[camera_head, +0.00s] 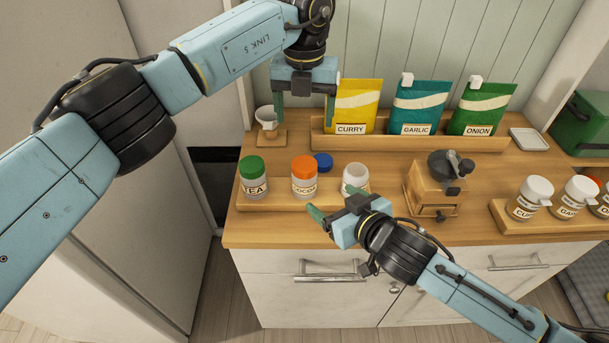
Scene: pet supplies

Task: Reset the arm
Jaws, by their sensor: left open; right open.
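My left gripper (304,108) is open and points down, empty, above the back left of the counter, near the white cup and the curry packet. My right gripper (324,214) is open and empty at the counter's front edge. It is in front of the open white jar (355,178) and hides part of it. Whether it touches the jar or the tray, I cannot tell. Both arms are stretched over the counter.
On the wooden counter (400,158), a front tray (270,200) holds a green-lidded jar (254,178) and an orange-lidded jar (304,177). A blue lid (323,162) lies behind. A grinder (436,187), curry packet (356,105), white cup (266,119) and right-hand jars (530,197) stand around.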

